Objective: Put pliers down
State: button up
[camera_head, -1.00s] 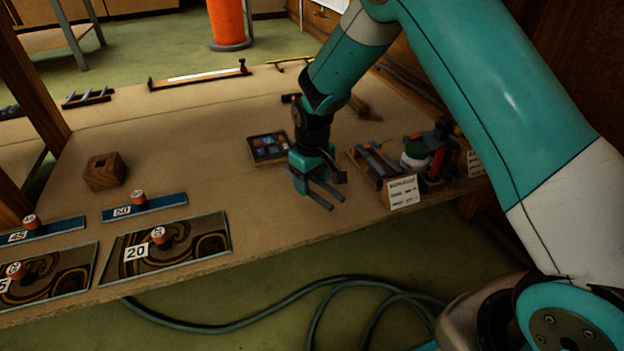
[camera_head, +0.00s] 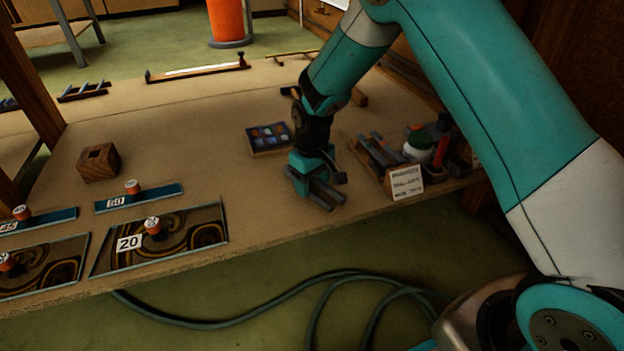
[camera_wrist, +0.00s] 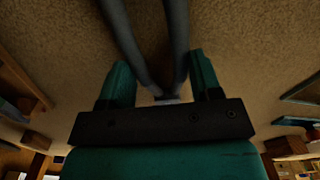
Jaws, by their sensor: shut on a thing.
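My gripper (camera_head: 318,178) is low over the right part of the bench top, pointing down. It is shut on the pliers (camera_head: 326,196), whose two grey arms stick out towards the front edge. In the wrist view the pliers (camera_wrist: 176,45) run up between the two teal fingers of my gripper (camera_wrist: 166,85), with the brown bench top behind them. I cannot tell whether the pliers touch the bench.
A tool tray with a white card (camera_head: 406,183) stands just right of my gripper. A small box of coloured pieces (camera_head: 269,138) lies behind left. A wooden block (camera_head: 98,162) and a swirled glass sheet marked 20 (camera_head: 190,232) lie left. Bare bench lies between.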

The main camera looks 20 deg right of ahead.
jog(key=shift+f, duration=0.35)
jog(key=o, duration=1.2)
